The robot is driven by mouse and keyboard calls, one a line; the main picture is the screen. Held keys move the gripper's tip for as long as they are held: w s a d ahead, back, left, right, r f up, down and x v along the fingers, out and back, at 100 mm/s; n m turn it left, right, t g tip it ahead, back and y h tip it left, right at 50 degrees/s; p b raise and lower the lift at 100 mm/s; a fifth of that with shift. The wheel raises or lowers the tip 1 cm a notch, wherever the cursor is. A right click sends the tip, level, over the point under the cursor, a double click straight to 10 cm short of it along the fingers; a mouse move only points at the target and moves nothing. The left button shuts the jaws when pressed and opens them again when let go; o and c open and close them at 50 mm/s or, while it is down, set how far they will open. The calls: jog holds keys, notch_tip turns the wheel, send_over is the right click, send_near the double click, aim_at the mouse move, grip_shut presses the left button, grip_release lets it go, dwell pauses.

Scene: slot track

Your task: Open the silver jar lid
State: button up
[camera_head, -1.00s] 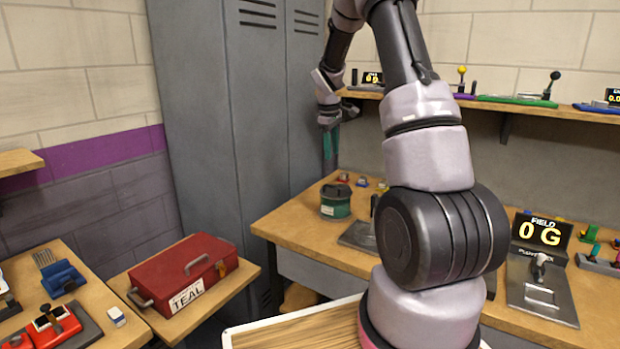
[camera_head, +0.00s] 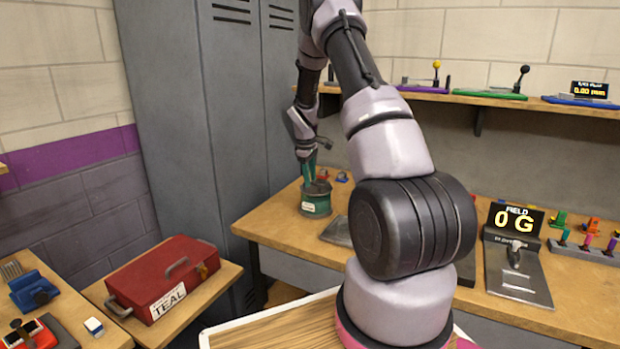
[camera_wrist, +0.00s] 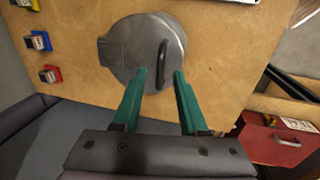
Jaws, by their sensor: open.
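A squat green jar (camera_head: 315,207) with a pale label stands near the left end of the workbench in the head view. In the wrist view its round silver-grey lid (camera_wrist: 132,50) is seen from above, with a dark bar handle (camera_wrist: 163,62) across its right part. The lid appears to be on the jar. My gripper (camera_head: 309,174) has teal fingers and points down at the jar top. In the wrist view my gripper (camera_wrist: 160,74) is open, with the near end of the handle between its fingertips in the picture. I cannot tell whether they touch it.
Small coloured blocks (camera_wrist: 38,40) lie beside the jar. A dark metal plate (camera_head: 340,231) lies right of it. Grey lockers (camera_head: 190,110) stand behind on the left. A red toolbox (camera_head: 150,277) sits on a lower table. A shelf (camera_head: 450,95) runs above the bench.

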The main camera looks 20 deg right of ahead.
jog(key=shift+c, duration=0.4)
grip_shut()
dwell(1.1)
